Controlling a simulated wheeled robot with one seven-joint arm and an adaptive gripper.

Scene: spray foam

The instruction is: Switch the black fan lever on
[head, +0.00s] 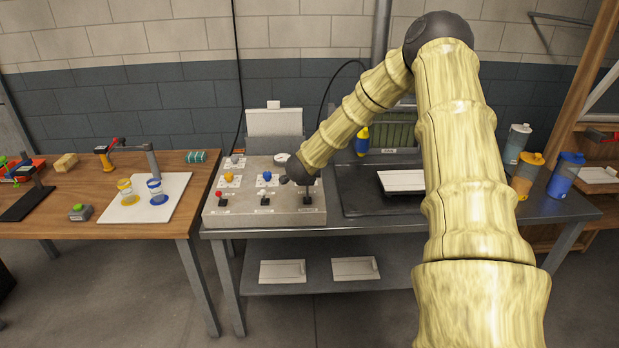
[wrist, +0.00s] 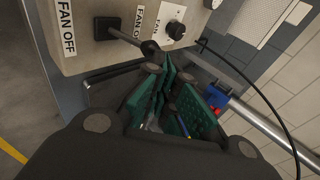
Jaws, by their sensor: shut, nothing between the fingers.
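The black fan lever (wrist: 129,38) sticks out of the grey control panel at the top of the wrist view, beside "FAN OFF" labels. Its round knob is just above my gripper (wrist: 176,92), whose green-padded fingers are shut and empty. The knob is very close to the fingertips; I cannot tell whether they touch. In the head view, a black lever (head: 307,200) stands at the right of the control panel (head: 235,218), below the end of my arm. My fingers are hard to make out there.
The panel also has a red lever (head: 218,196), a middle black lever (head: 265,201) and several coloured knobs. A dark tray (head: 360,204) lies to the right. A wooden table (head: 60,222) with tools stands to the left. Bottles (head: 565,176) stand at the far right.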

